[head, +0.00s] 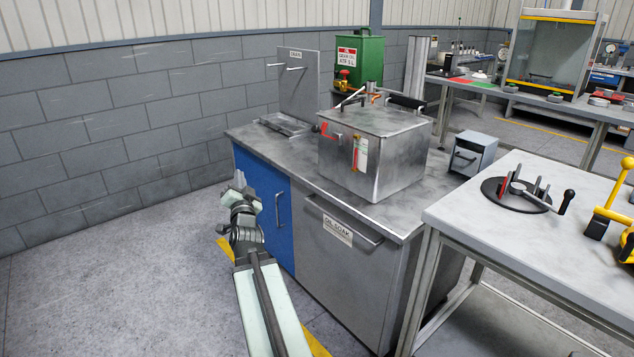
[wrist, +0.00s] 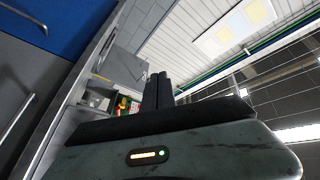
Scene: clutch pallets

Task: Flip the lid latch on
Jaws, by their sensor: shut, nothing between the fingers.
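A square steel tank with a flat lid (head: 375,118) stands on the steel bench. A small red piece (head: 327,130), perhaps the lid latch, sits just under the lid's edge at the tank's left front side. My gripper (head: 239,178) is in front of the bench's blue door, left of and apart from the tank. In the wrist view its dark fingers (wrist: 158,78) are together and empty.
The steel bench (head: 393,215) has a blue door (head: 262,205) and an "OIL SOAK" drawer front (head: 340,265). A green oil can (head: 358,60) stands behind. A small grey box (head: 472,153) is right of the tank. A table (head: 500,235) stands at the right. Floor at left is clear.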

